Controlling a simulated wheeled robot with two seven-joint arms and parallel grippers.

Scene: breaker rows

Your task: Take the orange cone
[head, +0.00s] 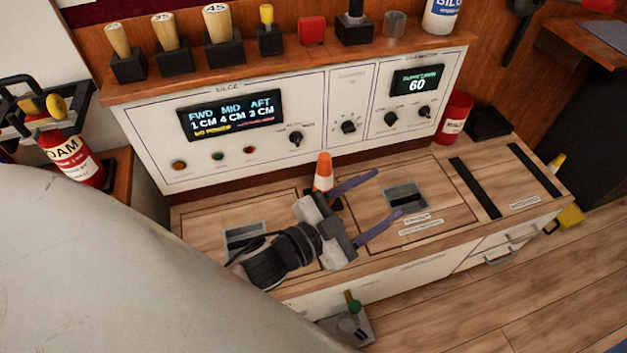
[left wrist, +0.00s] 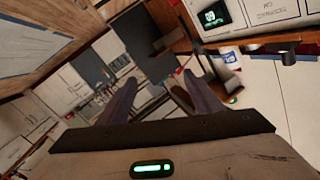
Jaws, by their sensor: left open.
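The orange cone (head: 323,168), with a white band and a dark base, stands upright on the wooden counter in front of the white panel. My left gripper (head: 390,191) is open and shows nothing between its fingers. In the head view it is above the counter, its body overlapping the area just below and right of the cone, and its fingers point right, away from it. Part of the cone's base is hidden by the gripper. The open fingers also show in the left wrist view (left wrist: 158,78); I cannot make out the cone there. My right gripper is not in view.
The white panel (head: 330,100) with screens and knobs rises behind the wooden counter (head: 420,240). A shelf above holds several wooden-handled tools and a red block (head: 312,30). A red canister (head: 454,118) stands at the panel's right end. A red extinguisher (head: 75,160) is at left.

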